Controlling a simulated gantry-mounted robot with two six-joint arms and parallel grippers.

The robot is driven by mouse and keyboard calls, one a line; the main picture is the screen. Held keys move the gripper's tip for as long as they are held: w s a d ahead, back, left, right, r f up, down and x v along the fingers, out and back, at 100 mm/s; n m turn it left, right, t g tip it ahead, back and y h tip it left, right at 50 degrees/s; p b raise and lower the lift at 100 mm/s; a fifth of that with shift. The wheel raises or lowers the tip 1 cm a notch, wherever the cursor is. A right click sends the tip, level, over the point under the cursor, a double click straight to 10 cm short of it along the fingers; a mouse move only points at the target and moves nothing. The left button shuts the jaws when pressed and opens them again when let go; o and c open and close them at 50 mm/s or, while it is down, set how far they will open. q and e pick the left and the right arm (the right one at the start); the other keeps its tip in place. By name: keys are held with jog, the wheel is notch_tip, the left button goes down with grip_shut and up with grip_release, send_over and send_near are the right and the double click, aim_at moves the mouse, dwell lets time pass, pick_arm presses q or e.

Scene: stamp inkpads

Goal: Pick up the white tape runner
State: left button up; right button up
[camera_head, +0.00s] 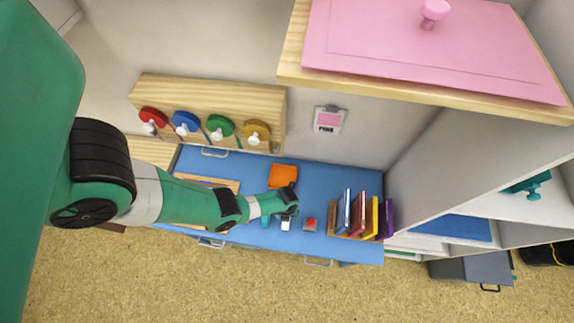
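A small white object (286,224), which looks like the white tape runner, lies on the blue tabletop (325,178) near its front edge. It is too small to make out in detail. My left arm reaches in from the left over the tabletop. My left gripper (290,212) is just above and behind the white object in the picture. It is small and dark, so I cannot tell whether its fingers are open or touch the object. My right gripper is not in view.
A small grey item with a red top (309,224) lies right of the white object, and upright coloured books (357,214) stand beyond it. An orange pad (283,175) lies behind the gripper. A wooden board with coloured discs (220,126) is at the back wall.

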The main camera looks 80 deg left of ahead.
pick_arm(q)
notch_tip(320, 180, down, 5)
jog(key=b, duration=0.3)
jog(key=shift+r, duration=0.15)
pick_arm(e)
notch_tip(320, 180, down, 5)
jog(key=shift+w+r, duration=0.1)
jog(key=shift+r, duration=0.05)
pick_arm(q)
notch_tip(320, 180, down, 5)
jog(key=b, duration=0.5)
jog(key=shift+a, duration=0.15)
grip_shut()
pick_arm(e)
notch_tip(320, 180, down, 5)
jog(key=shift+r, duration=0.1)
